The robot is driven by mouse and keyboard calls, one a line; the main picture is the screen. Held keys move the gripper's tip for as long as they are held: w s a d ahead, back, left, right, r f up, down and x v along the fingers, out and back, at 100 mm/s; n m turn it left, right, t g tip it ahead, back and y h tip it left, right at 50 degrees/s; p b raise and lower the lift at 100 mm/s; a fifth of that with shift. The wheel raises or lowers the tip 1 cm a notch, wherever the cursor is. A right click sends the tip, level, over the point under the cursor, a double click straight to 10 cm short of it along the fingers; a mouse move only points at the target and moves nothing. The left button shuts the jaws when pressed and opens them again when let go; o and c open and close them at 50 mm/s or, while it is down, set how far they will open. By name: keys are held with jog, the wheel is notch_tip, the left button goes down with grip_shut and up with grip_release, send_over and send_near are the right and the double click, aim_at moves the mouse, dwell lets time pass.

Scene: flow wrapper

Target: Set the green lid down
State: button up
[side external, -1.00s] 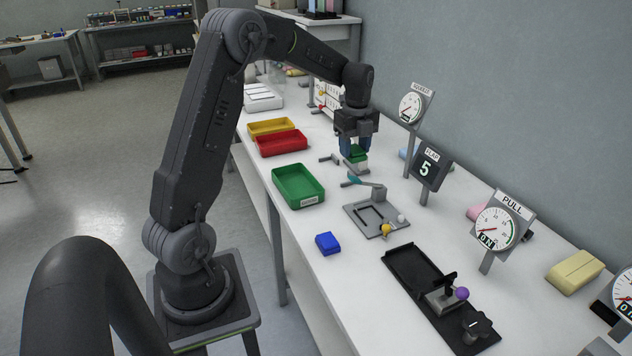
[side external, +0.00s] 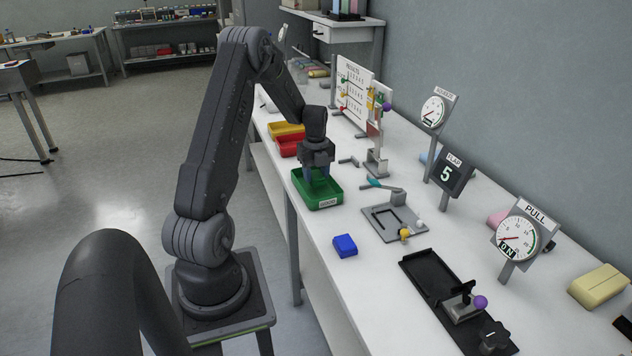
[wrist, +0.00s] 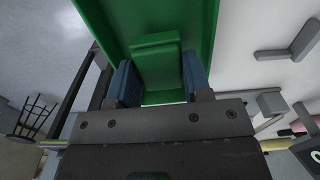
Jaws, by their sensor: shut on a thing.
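My gripper (side external: 317,173) is down at the green tray (side external: 311,203) on the bench. In the wrist view, its two blue fingers (wrist: 158,76) are shut on the green lid (wrist: 157,62), one on each side. The green tray (wrist: 207,35) surrounds the lid on both sides in that view. In the side view the lid is hard to pick out, green against green and partly hidden by the fingers. I cannot tell whether it touches the tray floor.
Red (side external: 288,147) and yellow (side external: 287,129) trays stand behind the green one. A metal stand (side external: 376,163), a teal-handled lever (side external: 385,186) and a grey plate (side external: 390,226) are to the right. A blue block (side external: 345,245) lies in front, with clear bench around it.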

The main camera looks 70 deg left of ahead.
jog(key=shift+f, duration=1.35)
jog(key=shift+f, duration=0.1)
jog(key=o, duration=0.9)
